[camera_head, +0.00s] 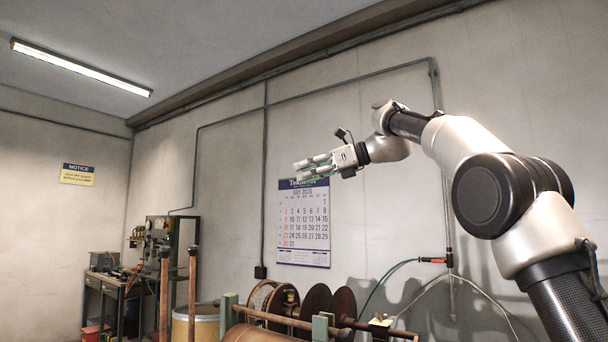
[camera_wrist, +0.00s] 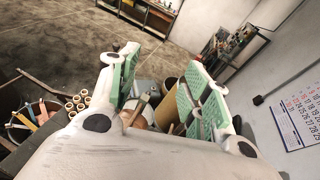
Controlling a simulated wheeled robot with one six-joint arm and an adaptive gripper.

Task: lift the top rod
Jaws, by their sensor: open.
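My gripper (camera_head: 314,166) is raised high in the head view, in front of the wall calendar, and points left. It is open and holds nothing. In the wrist view its two green-padded fingers (camera_wrist: 165,92) stand apart. A rusty horizontal rod (camera_head: 268,315) runs between green posts (camera_head: 229,307) on the machine at the bottom, well below my gripper. Another rod end (camera_head: 385,329) sticks out to the right. Two upright brown rods, left (camera_head: 164,295) and right (camera_head: 192,290), stand further left. I cannot tell which is the top rod. The lower machine is cut off by the frame.
Dark reels (camera_head: 316,301) stand behind the rod. A yellow-brown drum (camera_head: 186,324) and a workbench (camera_head: 105,281) are at the left. A calendar (camera_head: 304,222) hangs on the wall. In the wrist view, small rolls (camera_wrist: 77,102) lie at the left. The air around my gripper is clear.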

